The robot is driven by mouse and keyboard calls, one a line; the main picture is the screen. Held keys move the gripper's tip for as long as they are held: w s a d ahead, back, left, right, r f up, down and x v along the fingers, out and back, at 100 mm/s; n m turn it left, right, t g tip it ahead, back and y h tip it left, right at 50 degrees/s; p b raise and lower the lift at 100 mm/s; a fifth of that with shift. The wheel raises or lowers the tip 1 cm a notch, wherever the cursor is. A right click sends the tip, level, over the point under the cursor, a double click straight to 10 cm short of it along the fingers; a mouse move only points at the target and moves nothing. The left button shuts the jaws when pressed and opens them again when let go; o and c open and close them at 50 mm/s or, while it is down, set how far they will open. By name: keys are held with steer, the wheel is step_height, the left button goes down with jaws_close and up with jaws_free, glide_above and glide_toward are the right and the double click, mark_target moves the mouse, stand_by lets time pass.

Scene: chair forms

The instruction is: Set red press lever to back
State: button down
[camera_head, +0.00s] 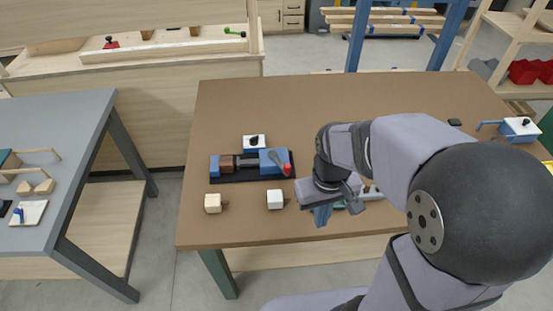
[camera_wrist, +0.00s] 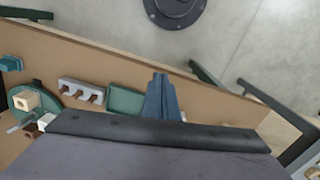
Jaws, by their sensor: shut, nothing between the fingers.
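The press (camera_head: 218,163) is a blue body on a dark base on the brown table, with a brown block clamped at its left part. Its lever is a grey rod on the right blue part, ending in a red knob (camera_head: 287,170) that points toward the front right. My gripper (camera_head: 322,214) is shut and empty, to the right and front of the knob and apart from it. In the wrist view the shut blue-grey fingers (camera_wrist: 162,98) point toward the table's edge. I cannot make out the red knob in the wrist view.
A white box with a black knob (camera_head: 254,142) stands behind the press. Two small pale blocks, one left (camera_head: 212,203) and one right (camera_head: 275,199), stand in front. In the wrist view a green tray (camera_wrist: 125,102) and a grey notched rack (camera_wrist: 82,92) lie near my fingers. The table's back is largely clear.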

steer(key=w+a+r+n+h+p, duration=0.1)
steer(key=w+a+r+n, duration=0.2)
steer(key=w+a+n, duration=0.3)
steer(key=w+a+r+n+h+p, duration=0.1)
steer(key=w+a+n, duration=0.6)
steer(key=w, duration=0.9)
steer(key=shift+w+a+r+n+h+p, duration=0.3)
steer(key=shift+a+r+p, duration=0.15)
steer(key=shift+a+r, duration=0.6)
steer(key=shift+f, duration=0.15)
steer(key=p, duration=0.5)
glide_above(280, 160)
steer(key=s+a, duration=0.3)
steer(key=s, duration=0.1)
steer(key=a+f+x, duration=0.1)
steer(key=a+x, duration=0.1)
steer(key=x, duration=0.7)
steer(key=shift+s+d+r, duration=0.1)
steer(key=shift+s+d, duration=0.1)
steer(key=shift+d, duration=0.4)
